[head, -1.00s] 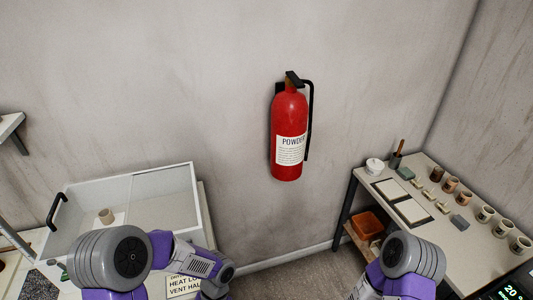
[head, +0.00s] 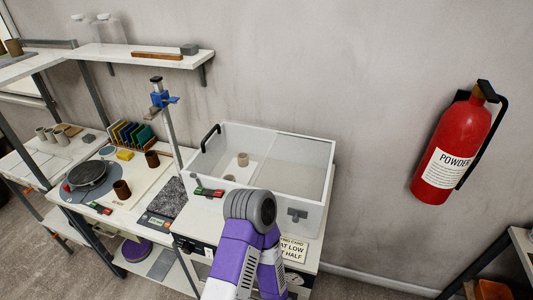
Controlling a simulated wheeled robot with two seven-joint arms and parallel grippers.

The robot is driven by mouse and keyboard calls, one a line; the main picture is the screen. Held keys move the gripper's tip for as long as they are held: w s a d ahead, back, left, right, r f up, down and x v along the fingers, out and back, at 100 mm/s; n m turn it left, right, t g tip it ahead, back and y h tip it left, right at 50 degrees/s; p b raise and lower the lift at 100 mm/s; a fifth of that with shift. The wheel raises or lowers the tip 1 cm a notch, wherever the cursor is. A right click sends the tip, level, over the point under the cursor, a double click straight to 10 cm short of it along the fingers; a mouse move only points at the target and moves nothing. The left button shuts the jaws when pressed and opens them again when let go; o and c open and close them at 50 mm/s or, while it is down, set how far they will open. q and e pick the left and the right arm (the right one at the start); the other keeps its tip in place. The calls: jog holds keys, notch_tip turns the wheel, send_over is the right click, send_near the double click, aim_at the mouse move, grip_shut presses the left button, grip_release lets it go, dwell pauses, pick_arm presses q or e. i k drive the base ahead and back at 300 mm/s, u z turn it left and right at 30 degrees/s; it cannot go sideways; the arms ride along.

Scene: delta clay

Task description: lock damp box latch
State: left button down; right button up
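The damp box, a clear-walled box with a white frame (head: 325,180), stands on a white bench in the middle of the head view. A black handle (head: 210,137) rises at its left side, and two small tan cups show inside. A dark T-shaped fitting (head: 297,214) sits on its front wall at right. A small red and green piece (head: 208,192) is at its front left corner; I cannot tell which is the latch, or its state. A purple and grey arm of mine covers part of the box's front. Neither gripper shows.
A wheel table with a dark disc (head: 88,175) and brown cups stands left of the box. A blue-clamped post (head: 168,125) rises between them. A wall shelf (head: 140,55) hangs above. A red fire extinguisher (head: 452,150) hangs at right.

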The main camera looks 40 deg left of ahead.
aim_at(200, 191)
jog(key=u, duration=1.85)
jog(key=k, duration=0.5)
jog(key=u, duration=0.85)
jog(key=i, duration=0.85)
jog(key=z, duration=0.45)
